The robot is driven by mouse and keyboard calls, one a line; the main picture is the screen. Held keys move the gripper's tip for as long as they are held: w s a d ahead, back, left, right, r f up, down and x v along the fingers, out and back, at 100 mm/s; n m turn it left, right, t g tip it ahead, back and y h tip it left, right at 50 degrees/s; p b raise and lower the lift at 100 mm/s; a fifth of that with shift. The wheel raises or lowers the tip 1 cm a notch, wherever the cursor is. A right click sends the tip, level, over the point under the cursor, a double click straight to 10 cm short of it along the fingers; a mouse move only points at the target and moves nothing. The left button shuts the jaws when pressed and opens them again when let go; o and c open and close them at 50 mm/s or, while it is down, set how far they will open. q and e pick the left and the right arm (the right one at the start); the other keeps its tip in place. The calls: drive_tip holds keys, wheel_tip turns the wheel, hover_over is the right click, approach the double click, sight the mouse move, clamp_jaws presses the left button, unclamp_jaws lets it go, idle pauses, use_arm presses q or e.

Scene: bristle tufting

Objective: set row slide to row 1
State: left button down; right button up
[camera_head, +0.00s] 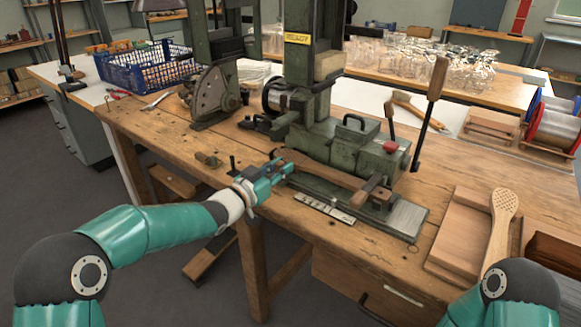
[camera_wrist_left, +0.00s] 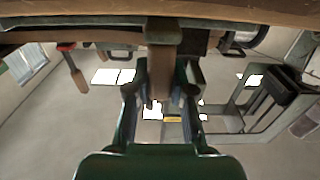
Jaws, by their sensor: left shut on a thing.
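The green tufting machine (camera_head: 340,150) stands on the wooden bench. A brown wooden brush-like bar (camera_head: 335,177) lies across the front of its base. A pale marked strip (camera_head: 325,208) lies on the bench in front of it; its marks are too small to read, so I cannot tell the row. My left gripper (camera_head: 282,167) is at the bar's left end, shut on a brown piece, apparently that end. In the left wrist view my left gripper (camera_wrist_left: 166,88) has a brown bar (camera_wrist_left: 163,45) between its fingers. My right gripper is out of view.
A lever with a wooden handle (camera_head: 437,77) rises at the machine's right. A wooden tray (camera_head: 461,232) and a perforated wooden paddle (camera_head: 503,205) lie on the right. A blue crate (camera_head: 145,68) stands at the back left. The bench's front left is mostly clear.

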use_arm(q)
drive_tip(key=c, duration=1)
unclamp_jaws()
drive_tip(key=shift+s, duration=0.1)
drive_tip(key=v, duration=1.2)
drive_tip(key=shift+f, duration=0.1)
